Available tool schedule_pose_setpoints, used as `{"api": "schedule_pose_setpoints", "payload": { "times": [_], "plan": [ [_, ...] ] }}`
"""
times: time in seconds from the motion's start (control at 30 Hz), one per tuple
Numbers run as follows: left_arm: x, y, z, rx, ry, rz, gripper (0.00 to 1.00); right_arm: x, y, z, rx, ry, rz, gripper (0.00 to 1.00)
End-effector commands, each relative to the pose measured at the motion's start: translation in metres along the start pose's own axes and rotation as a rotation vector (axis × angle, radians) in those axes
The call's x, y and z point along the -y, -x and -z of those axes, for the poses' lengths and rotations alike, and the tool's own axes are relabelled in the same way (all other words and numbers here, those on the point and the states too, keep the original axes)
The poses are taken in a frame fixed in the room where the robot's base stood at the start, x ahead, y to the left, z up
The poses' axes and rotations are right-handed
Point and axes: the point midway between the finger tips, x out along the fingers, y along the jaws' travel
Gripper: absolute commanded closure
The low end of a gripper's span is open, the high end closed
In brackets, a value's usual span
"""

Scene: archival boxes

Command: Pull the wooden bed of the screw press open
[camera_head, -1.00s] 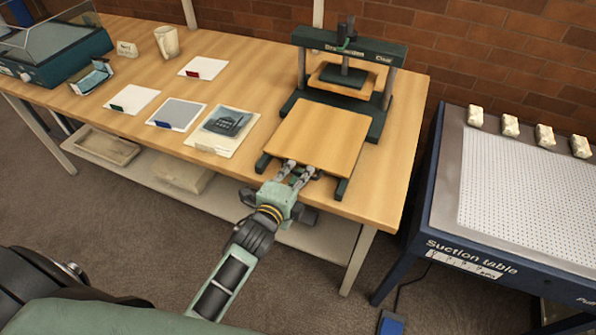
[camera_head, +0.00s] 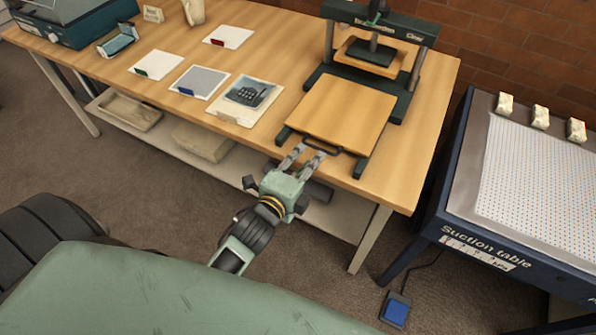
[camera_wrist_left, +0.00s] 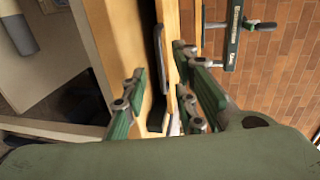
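The screw press (camera_head: 378,20) stands on the wooden table, with a dark green frame. Its wooden bed (camera_head: 340,108) lies out on the dark rails (camera_head: 363,165) in front of the press plate (camera_head: 370,50). A dark handle (camera_head: 323,147) is on the bed's front edge. My left gripper (camera_head: 308,154) is open at the handle, its fingers spread and pointing at the bed front. In the left wrist view the handle (camera_wrist_left: 158,75) shows between the spread fingers of the gripper (camera_wrist_left: 160,85), which do not close on it. My right gripper is not in view.
Cards and a photograph (camera_head: 249,93) lie on the table (camera_head: 285,75) left of the press. A suction table (camera_head: 485,238) stands at the right, with a blue pedal (camera_head: 395,308) on the floor. A lower shelf (camera_head: 165,142) runs under the table.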

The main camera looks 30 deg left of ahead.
Motion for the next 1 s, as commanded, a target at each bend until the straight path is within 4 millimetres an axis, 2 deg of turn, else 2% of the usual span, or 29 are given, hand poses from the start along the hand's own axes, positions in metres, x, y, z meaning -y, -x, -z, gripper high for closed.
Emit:
{"api": "schedule_pose_setpoints", "payload": {
  "times": [0.03, 0.13, 0.33, 1.0],
  "plan": [
    [-0.002, 0.012, 0.000, 0.000, 0.000, -0.003, 0.74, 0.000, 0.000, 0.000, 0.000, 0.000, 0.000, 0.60],
    [-0.001, 0.030, 0.000, 0.000, 0.000, -0.002, 0.74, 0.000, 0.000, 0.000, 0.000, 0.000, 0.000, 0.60],
    [0.000, 0.052, 0.000, 0.000, -0.001, 0.001, 0.74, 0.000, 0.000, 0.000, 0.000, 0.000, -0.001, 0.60],
    [-0.004, 0.055, 0.000, 0.000, 0.006, -0.006, 0.74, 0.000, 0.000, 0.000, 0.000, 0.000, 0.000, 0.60]
  ]
}}
